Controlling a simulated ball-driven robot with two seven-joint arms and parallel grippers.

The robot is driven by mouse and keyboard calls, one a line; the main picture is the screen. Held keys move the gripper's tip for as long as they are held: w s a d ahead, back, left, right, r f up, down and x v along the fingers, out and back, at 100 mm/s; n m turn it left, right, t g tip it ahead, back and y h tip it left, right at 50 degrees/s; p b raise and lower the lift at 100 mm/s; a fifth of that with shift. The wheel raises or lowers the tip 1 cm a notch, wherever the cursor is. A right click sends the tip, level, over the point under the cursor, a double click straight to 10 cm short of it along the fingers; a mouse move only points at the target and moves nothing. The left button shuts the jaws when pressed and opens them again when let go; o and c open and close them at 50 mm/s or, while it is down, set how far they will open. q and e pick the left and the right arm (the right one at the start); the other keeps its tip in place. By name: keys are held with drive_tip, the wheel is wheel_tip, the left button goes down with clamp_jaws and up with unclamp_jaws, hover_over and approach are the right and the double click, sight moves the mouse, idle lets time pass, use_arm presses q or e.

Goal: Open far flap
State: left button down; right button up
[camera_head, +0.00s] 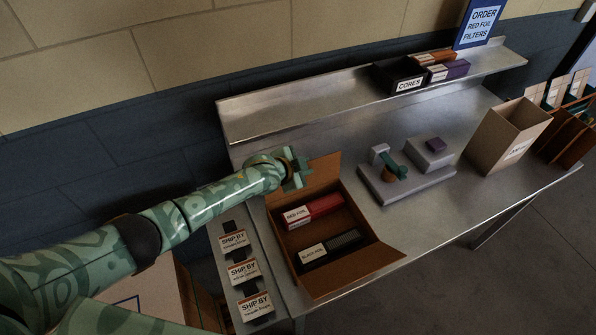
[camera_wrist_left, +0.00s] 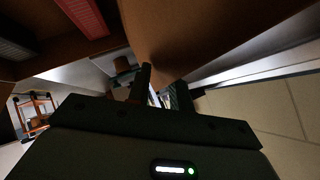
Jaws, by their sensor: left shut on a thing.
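An open brown carton (camera_head: 285,250) sits at the left end of the metal bench. Its far flap (camera_head: 323,172) stands up at the back edge; it also shows as a brown panel in the left wrist view (camera_wrist_left: 190,28). My left gripper (camera_head: 300,174) is at the left part of this flap, shut on it; in the left wrist view its dark fingers (camera_wrist_left: 162,92) meet the panel's lower end. A red foil box (camera_head: 313,210) and a black foil box (camera_head: 330,248) lie inside the carton. My right gripper is not in view.
Ship-by label holders (camera_head: 243,270) stand left of the carton. A grey fixture (camera_head: 405,190) sits to its right, then a tall open cardboard bin (camera_head: 508,135). A raised shelf (camera_head: 300,98) with a black cores box (camera_head: 398,77) runs behind.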

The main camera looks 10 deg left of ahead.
use_arm(q)
drive_tip(key=shift+n+g, duration=0.3)
drive_tip(key=shift+g, duration=0.2)
drive_tip(key=shift+w+a+f+b, duration=0.3)
drive_tip(key=shift+w+a+b, duration=0.4)
drive_tip(key=shift+b, duration=0.35)
drive_tip(key=shift+w+a+f+b, duration=0.3)
drive_tip(key=shift+w+a+b, duration=0.25)
drive_tip(key=shift+w+b, duration=0.35)
drive_tip(key=shift+s, duration=0.1)
